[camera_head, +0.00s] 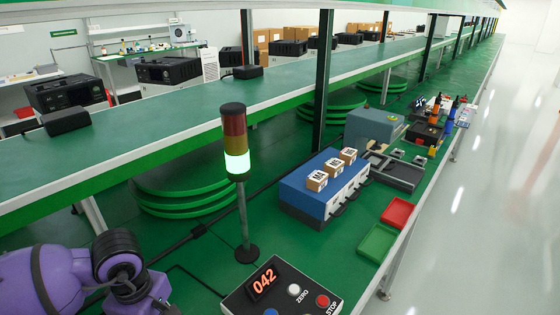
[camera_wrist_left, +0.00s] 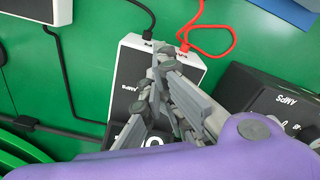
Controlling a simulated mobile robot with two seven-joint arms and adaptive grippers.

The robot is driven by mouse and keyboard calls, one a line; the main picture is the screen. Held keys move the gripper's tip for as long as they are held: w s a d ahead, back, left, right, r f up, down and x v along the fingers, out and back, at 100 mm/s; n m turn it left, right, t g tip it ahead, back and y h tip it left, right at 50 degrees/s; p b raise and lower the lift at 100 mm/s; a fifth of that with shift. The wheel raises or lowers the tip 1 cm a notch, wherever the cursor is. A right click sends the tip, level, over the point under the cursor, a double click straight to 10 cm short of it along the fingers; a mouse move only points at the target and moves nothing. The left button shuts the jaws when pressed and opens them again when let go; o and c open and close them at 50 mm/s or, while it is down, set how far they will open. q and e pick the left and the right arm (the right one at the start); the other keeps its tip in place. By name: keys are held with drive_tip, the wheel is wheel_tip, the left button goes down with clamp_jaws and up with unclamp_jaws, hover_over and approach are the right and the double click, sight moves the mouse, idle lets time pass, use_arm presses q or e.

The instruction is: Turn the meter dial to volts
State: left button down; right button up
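In the left wrist view a meter-like box (camera_wrist_left: 129,73) with a black face and white edges lies on the green bench, with upside-down lettering too small to read surely. A red lead (camera_wrist_left: 204,27) and a black lead run to its top end. My left gripper (camera_wrist_left: 163,62) is in front of it and covers much of its face; no dial shows clearly there, and whether the gripper touches the box cannot be told. In the head view my left arm's purple wrist and part of its gripper (camera_head: 143,292) are at the lower left. My right gripper is in neither view.
A second black box (camera_wrist_left: 262,92) with lettering lies at the right of the wrist view. In the head view, a display box (camera_head: 281,290) reading 042 with buttons, a signal tower (camera_head: 236,140), a blue box (camera_head: 312,198), and red (camera_head: 398,212) and green trays stand on the bench.

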use_arm(q)
drive_tip(key=shift+w+a+r, duration=0.1)
drive_tip(key=shift+a+r, duration=0.05)
drive_tip(key=shift+a, duration=0.1)
drive_tip(key=shift+d, duration=0.15)
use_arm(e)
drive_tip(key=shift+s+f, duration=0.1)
use_arm(q)
drive_tip(key=shift+s+d, duration=0.1)
drive_tip(key=shift+s, duration=0.15)
drive_tip(key=shift+r, duration=0.25)
wheel_tip(320, 180, up, 5)
drive_tip(key=shift+d+r+p, duration=0.1)
drive_tip(key=shift+d+p, duration=0.05)
drive_tip(key=shift+p, duration=0.9)
drive_tip(key=shift+r, duration=0.1)
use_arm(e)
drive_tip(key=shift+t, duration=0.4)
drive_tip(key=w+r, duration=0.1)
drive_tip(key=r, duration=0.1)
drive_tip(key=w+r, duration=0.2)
